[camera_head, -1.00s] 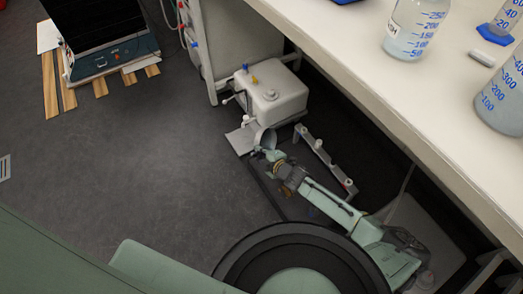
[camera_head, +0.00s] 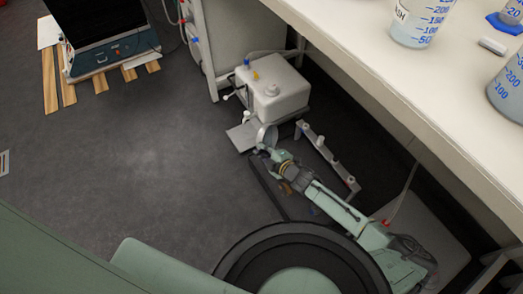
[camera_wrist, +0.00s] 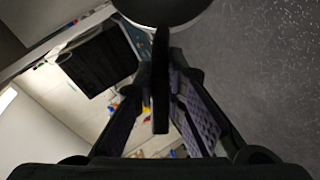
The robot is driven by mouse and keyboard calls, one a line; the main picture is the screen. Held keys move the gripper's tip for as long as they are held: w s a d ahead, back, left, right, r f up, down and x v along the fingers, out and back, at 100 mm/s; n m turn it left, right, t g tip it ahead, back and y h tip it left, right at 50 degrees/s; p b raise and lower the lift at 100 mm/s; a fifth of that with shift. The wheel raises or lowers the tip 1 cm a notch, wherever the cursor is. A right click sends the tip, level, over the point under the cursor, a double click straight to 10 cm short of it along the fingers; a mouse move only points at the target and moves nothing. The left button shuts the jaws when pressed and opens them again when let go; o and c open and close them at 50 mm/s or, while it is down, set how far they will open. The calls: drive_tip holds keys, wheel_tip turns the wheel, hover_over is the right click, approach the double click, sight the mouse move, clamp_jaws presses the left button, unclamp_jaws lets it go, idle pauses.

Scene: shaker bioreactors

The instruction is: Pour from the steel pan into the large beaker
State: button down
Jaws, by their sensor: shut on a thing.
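The steel pan (camera_head: 267,137) hangs low in the head view, just in front of a white tank. In the wrist view, part of its round grey body (camera_wrist: 165,12) shows at the top edge, with its dark handle (camera_wrist: 161,85) running down between the fingers. My gripper (camera_head: 264,150) is shut on the handle; its two fingers (camera_wrist: 160,110) show on either side of it. The pan's contents are not visible. A large graduated glass vessel (camera_head: 510,95), probably the large beaker, stands on the bench at the right edge, partly cut off, well above and away from the pan.
The pale bench (camera_head: 375,70) runs diagonally across the upper right. A smaller labelled vessel (camera_head: 418,25) and a white stick-like piece (camera_head: 492,46) are on it. The white tank (camera_head: 275,92) stands below its edge. A dark cart (camera_head: 105,40) is far left. Grey floor between is clear.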

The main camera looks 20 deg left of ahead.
drive_tip(key=shift+d+y+b, duration=0.4)
drive_tip(key=shift+d+b, duration=0.05)
drive_tip(key=shift+b, duration=0.35)
drive_tip(key=shift+s+d+f+m+t+y+b, duration=0.25)
drive_tip(key=shift+d+y+b, duration=0.4)
drive_tip(key=shift+b, duration=0.95)
drive_tip(key=shift+d+f+m+t+y+b, duration=0.4)
drive_tip(key=shift+d+b, duration=0.4)
drive_tip(key=shift+b, duration=0.75)
drive_tip(key=shift+s+d+f+m+t+y+b, duration=0.3)
drive_tip(key=shift+d+y+b, duration=0.4)
drive_tip(key=shift+b, duration=0.9)
drive_tip(key=shift+w+r, duration=0.15)
drive_tip(key=shift+r, duration=0.05)
idle(0.6)
drive_tip(key=a+r+h+p, duration=0.1)
drive_tip(key=p, duration=0.2)
drive_tip(key=a+r+n+p, duration=0.1)
drive_tip(key=p, duration=0.2)
drive_tip(key=shift+w+r+g+h, duration=0.15)
drive_tip(key=shift+r+g+h, duration=0.1)
drive_tip(key=shift+r+h, duration=0.1)
drive_tip(key=shift+a+r+p, duration=0.1)
drive_tip(key=shift+a+p, duration=0.05)
drive_tip(key=shift+p, duration=0.4)
